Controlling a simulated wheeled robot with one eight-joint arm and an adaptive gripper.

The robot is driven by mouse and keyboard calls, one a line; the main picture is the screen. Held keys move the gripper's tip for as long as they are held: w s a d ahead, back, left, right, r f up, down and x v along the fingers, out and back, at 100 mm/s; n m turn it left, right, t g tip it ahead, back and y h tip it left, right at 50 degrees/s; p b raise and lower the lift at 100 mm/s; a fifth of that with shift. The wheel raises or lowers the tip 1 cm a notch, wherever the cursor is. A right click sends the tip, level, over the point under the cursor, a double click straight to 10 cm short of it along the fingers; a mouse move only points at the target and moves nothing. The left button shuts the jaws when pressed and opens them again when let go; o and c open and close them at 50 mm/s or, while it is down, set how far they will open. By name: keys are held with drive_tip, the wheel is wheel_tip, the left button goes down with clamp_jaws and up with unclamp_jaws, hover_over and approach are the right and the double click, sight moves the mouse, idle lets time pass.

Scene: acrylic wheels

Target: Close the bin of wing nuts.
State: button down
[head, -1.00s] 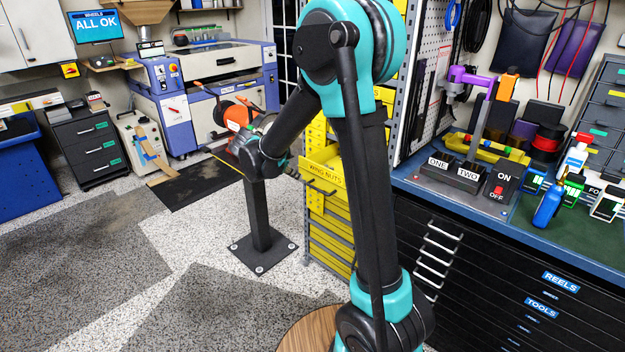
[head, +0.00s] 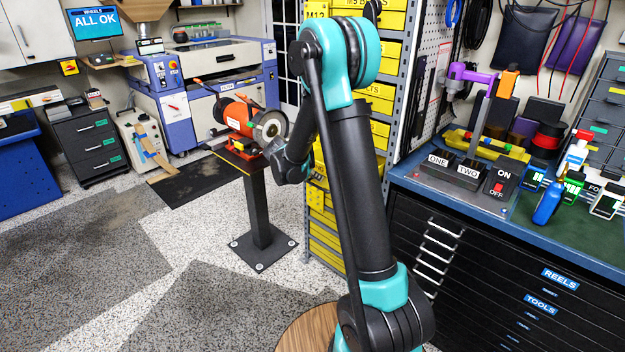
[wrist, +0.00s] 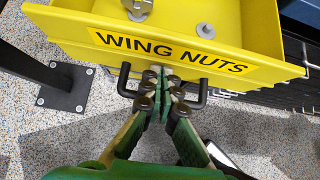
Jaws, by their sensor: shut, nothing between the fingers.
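The yellow bin of wing nuts (wrist: 262,45) fills the upper part of the wrist view, with a "WING NUTS" label on its front. It is pulled out, and metal pieces show inside it. A black handle (wrist: 201,95) juts from its front below the label. My gripper (wrist: 163,76) is shut and empty. Its tips are at the middle of the handle, close to the bin's front, and hide part of the handle. I cannot tell whether they touch it.
Other yellow bins (head: 323,238) fill the grey rack behind my arm. An orange bench grinder (head: 240,117) on a black pedestal (head: 261,210) stands just left of my forearm. A blue-topped workbench (head: 410,180) is at the right. The floor at the front left is clear.

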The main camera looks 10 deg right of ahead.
drive_tip(key=shift+w+d, duration=0.1)
drive_tip(key=shift+d, duration=0.05)
drive_tip(key=w+d, duration=0.3)
drive_tip(key=d, duration=0.2)
drive_tip(key=w+d, duration=0.4)
drive_tip(key=d, duration=0.1)
drive_tip(key=w+d, duration=0.3)
drive_tip(key=d, duration=0.1)
drive_tip(key=shift+w+d, duration=0.4)
drive_tip(key=shift+a, duration=0.1)
